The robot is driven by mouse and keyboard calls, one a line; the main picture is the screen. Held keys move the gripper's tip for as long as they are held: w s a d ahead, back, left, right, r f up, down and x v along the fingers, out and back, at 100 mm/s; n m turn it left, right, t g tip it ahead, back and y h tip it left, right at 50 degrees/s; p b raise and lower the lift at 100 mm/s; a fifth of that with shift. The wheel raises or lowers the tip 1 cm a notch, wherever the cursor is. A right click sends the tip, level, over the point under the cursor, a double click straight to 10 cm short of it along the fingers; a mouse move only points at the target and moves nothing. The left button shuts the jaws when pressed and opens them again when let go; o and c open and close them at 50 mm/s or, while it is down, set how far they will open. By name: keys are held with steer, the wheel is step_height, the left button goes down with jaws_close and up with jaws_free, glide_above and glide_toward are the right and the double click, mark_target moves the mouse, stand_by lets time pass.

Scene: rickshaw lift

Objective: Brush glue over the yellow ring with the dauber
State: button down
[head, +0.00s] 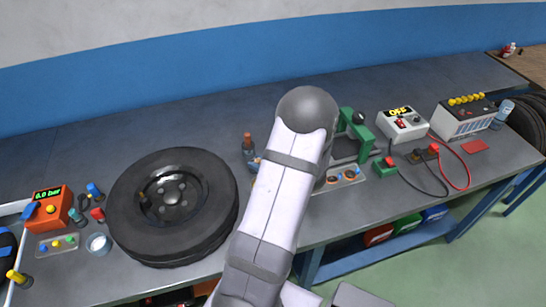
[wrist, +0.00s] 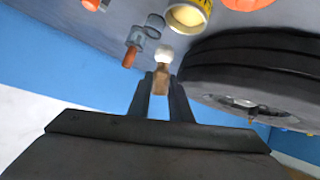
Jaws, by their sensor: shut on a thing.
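In the wrist view my gripper (wrist: 161,82) is shut on the dauber (wrist: 163,56), which has a brown handle and a pale, rounded tip. The tip points away from the jaws, toward an open tin (wrist: 188,17) with a yellow band and cream inside. A gap shows between tip and tin in the picture; their true distance is unclear. In the head view my arm hides the gripper, the dauber and the tin. I cannot make out a yellow ring on a work surface in either view.
A black tyre on its wheel (head: 132,222) lies left of my arm; it is close at right in the wrist view (wrist: 240,63). A brown bottle (head: 248,143) stands behind my arm. A green press (head: 346,125) and a white power box (head: 403,125) stand to the right.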

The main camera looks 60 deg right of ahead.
steer(key=shift+w+a+r+n+y, duration=0.2)
steer(key=shift+w+a+n+y, duration=0.15)
steer(key=shift+a+n, duration=0.15)
steer(key=shift+w+a+r+n, duration=0.2)
steer(key=shift+w+a+n, duration=0.05)
steer(key=shift+n, duration=0.05)
steer(key=shift+f, duration=0.1)
step_height(320, 180, down, 6)
steer(key=b, duration=0.6)
steer(key=shift+f+b, duration=0.6)
steer(key=shift+f, duration=0.05)
stand_by(1.1)
steer(key=shift+s+f, duration=0.1)
steer(key=shift+f, duration=0.05)
stand_by(1.3)
steer(key=shift+p, duration=0.3)
